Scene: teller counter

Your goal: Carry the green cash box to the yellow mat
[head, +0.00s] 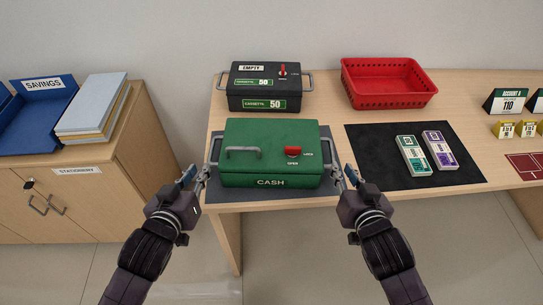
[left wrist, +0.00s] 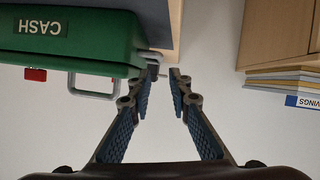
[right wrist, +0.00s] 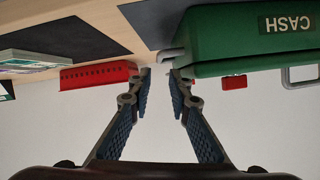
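The green cash box (head: 270,151) stands shut on a dark grey mat at the counter's front edge. It has a grey lid handle (head: 243,152), a red latch and a grey side handle at each end. My left gripper (head: 192,177) is open at the box's left end, by the left side handle (head: 213,152). My right gripper (head: 344,178) is open at the right end, by the right side handle (head: 334,158). In the wrist views, the left fingertips (left wrist: 164,75) and right fingertips (right wrist: 160,75) are apart near the side handles; I cannot tell whether they touch. No yellow mat is in view.
Behind the box stands a black cassette box (head: 264,87). A red basket (head: 388,84) is at the back. Right of the box, a black mat (head: 378,168) holds two banknote bundles (head: 413,156). A wooden cabinet (head: 95,185) stands left, across a gap.

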